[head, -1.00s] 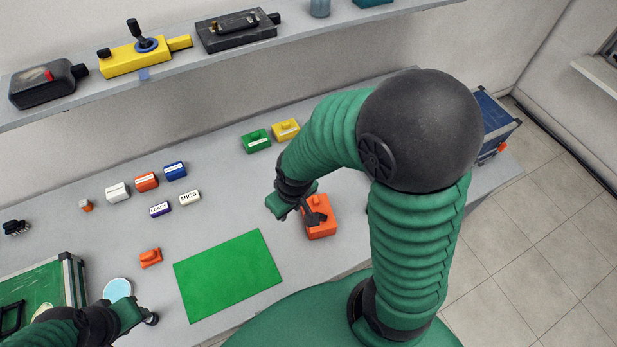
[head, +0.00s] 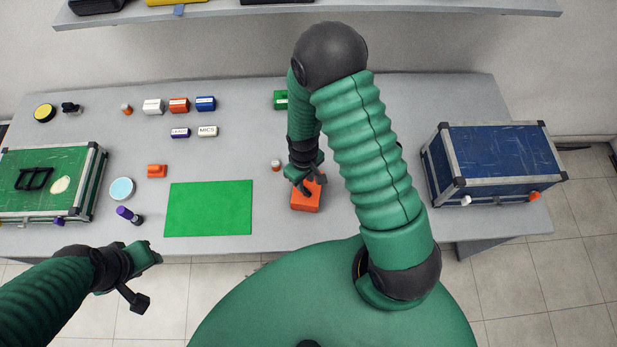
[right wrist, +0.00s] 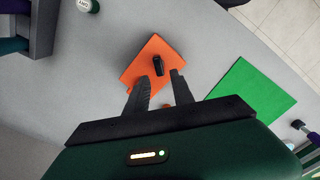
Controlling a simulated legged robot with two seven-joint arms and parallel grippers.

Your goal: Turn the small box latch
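A small orange box (head: 306,202) sits on the table right of the green mat. In the right wrist view the orange box (right wrist: 138,72) has a short black piece (right wrist: 158,65) on its top, which looks like a latch. My right gripper (head: 306,187) is over the box in the head view. In the right wrist view its two fingers (right wrist: 160,86) are apart, pointing at the box with nothing seen between them. Whether a fingertip touches the box is unclear. My left gripper (head: 147,277) is open and empty in front of the table's edge.
A green mat (head: 208,208) lies left of the box. A small white-topped cylinder (head: 276,165) stands behind it. A blue case (head: 500,160) is at the right and a green case (head: 75,180) at the left. Several small coloured blocks stand at the back.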

